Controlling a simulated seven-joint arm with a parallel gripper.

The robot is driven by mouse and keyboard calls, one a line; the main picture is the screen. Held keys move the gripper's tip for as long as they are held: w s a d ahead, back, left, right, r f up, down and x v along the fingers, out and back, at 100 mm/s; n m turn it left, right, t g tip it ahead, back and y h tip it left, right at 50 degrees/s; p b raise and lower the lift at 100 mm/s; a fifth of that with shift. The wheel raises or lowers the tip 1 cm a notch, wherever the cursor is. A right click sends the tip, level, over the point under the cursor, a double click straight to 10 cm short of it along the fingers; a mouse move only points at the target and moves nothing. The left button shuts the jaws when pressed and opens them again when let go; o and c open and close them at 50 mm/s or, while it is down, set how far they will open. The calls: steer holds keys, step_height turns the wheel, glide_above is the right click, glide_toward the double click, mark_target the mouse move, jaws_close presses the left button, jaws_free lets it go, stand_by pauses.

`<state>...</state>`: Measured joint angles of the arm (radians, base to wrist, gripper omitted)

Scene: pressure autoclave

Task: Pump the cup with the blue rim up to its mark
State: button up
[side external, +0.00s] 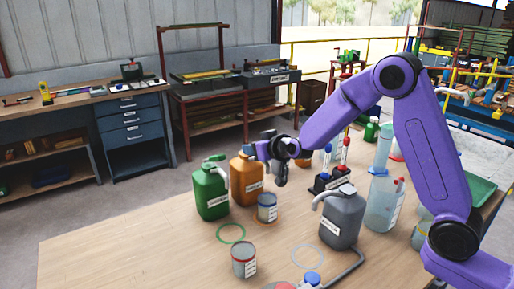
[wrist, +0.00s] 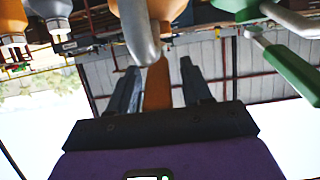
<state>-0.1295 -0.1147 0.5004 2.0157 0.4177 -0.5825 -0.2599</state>
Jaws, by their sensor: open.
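The blue-rimmed cup (side external: 267,208) stands upright on an orange ring (side external: 267,222) in front of the orange jug (side external: 246,180). It has a white label; its fill level cannot be made out. My gripper (side external: 262,149) is at the top of the orange jug. In the wrist view, my gripper (wrist: 160,68) is open, with an orange pump lever (wrist: 157,88) between its fingers. I cannot tell whether either finger touches it. A grey spout (wrist: 138,35) shows just beyond the lever. In the side view the gripper hides most of this pump head.
The green jug (side external: 210,192) stands close left; its lever (wrist: 290,72) shows in the wrist view. A grey jug (side external: 341,217) stands right. A red-rimmed cup (side external: 244,262), green ring (side external: 231,233) and grey ring (side external: 308,255) are nearer. The table's left front is clear.

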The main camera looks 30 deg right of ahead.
jaws_close()
steer(key=shift+s+f+t, duration=0.2)
steer(key=shift+f+t, duration=0.25)
steer(key=shift+t, duration=0.15)
jaws_free()
steer(key=v, duration=0.7)
steer(key=shift+s, duration=0.3)
steer(key=shift+r, duration=0.1)
stand_by(0.3)
